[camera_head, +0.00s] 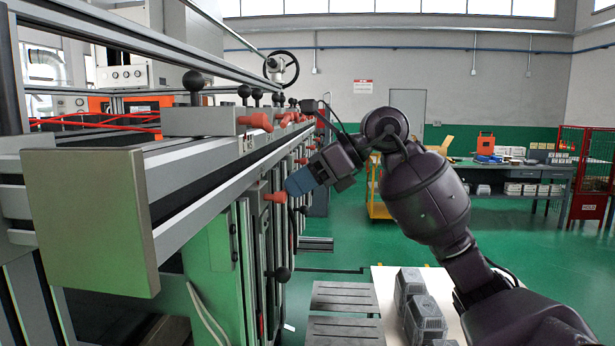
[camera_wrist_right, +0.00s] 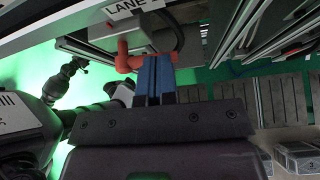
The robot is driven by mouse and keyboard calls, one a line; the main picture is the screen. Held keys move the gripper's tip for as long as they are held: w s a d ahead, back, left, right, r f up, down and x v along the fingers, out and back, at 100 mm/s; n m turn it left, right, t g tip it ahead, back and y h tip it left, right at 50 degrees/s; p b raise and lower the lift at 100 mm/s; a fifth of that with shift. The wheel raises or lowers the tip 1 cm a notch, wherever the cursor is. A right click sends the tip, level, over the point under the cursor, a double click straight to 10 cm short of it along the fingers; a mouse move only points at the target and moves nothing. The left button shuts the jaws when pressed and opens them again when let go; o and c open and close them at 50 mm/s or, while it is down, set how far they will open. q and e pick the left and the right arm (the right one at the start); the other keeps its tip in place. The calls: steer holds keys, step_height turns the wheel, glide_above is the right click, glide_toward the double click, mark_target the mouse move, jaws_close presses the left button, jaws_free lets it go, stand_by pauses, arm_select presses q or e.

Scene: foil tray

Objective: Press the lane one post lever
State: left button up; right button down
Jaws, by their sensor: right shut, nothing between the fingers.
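An orange-red lever (camera_head: 275,197) sticks out from a post below the machine's rail. It also shows in the right wrist view (camera_wrist_right: 124,60), below a white sign (camera_wrist_right: 126,9) reading "LANE"; its number is not readable. I cannot confirm that this is lane one. My right gripper (camera_head: 291,187) has blue fingers, shut together and empty, with their tips right beside the lever. In the right wrist view the fingers (camera_wrist_right: 155,72) overlap the lever's right end; I cannot tell whether they touch it. My left gripper is not in view.
More orange-red levers (camera_head: 257,121) and black ball knobs (camera_head: 193,81) line the rail beyond and above. Grey foil-tray-like blocks (camera_head: 424,318) lie on a pale board at the lower right. Green floor is open behind my right arm.

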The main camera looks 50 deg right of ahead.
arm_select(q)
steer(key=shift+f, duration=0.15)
arm_select(e)
steer(key=shift+d+f+m+g+y, duration=0.1)
steer(key=shift+f+m+g+y, duration=0.2)
steer(key=shift+m+y, duration=0.1)
stand_by(0.4)
arm_select(q)
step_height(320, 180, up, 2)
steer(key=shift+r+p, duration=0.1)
steer(key=shift+p, duration=0.65)
arm_select(e)
steer(key=f+m+y, duration=0.1)
steer(key=m+y, duration=0.1)
steer(key=m, duration=0.1)
steer(key=s+a+f+m+g+y, duration=0.1)
steer(key=f+m+y, duration=0.1)
steer(key=m+y, duration=0.1)
steer(key=f+m+g+y, duration=0.1)
steer(key=m+y, duration=0.1)
steer(key=y, duration=0.1)
steer(key=shift+s+a+f+m, duration=0.2)
steer(key=shift+a+f+m, duration=0.05)
steer(key=shift+a+m, duration=0.15)
steer(key=shift+d, duration=0.1)
